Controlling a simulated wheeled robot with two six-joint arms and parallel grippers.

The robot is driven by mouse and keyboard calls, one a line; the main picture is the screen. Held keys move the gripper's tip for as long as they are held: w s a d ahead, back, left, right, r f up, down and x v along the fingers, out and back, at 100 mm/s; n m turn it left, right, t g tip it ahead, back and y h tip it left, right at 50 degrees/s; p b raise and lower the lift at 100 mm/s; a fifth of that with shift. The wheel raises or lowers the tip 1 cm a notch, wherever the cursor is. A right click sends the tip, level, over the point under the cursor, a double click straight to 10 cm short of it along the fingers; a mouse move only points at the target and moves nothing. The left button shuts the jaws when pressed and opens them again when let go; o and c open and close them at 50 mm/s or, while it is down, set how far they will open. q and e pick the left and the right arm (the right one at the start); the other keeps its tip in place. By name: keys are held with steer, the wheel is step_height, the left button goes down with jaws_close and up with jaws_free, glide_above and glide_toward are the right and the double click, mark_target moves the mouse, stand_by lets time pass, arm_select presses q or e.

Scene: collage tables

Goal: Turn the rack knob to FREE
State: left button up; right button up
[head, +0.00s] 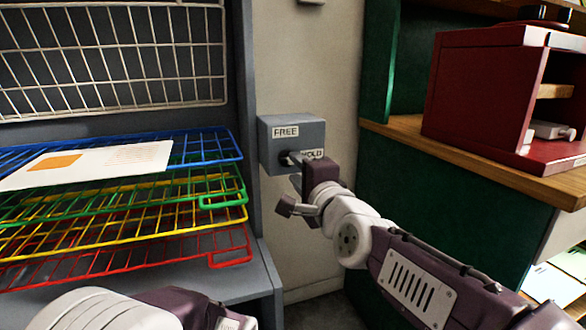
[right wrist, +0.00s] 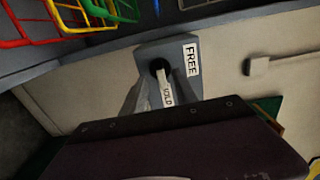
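The rack knob (head: 284,159) is a dark knob on the front of a grey box (head: 266,130) on the wall. A FREE label (head: 285,132) is above it and a HOLD label (head: 314,154) is to its right, partly covered by my right gripper. My right gripper (head: 295,164) is at the knob. In the right wrist view its grey fingers stand apart, with the dark knob (right wrist: 158,67) and the HOLD label (right wrist: 168,94) showing between them. I cannot tell whether they touch the knob. My left gripper is out of view; only part of my left arm shows at bottom left.
Blue, green, yellow and red wire shelves (head: 120,215) stand left of the box, with a white sheet (head: 95,163) on the top one. A wooden counter (head: 480,165) with a red cabinet (head: 470,95) is at right.

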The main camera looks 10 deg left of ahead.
mark_target(291, 162)
steer(key=x, duration=0.3)
steer(key=shift+w, duration=0.1)
steer(key=shift+c, duration=0.3)
jaws_close()
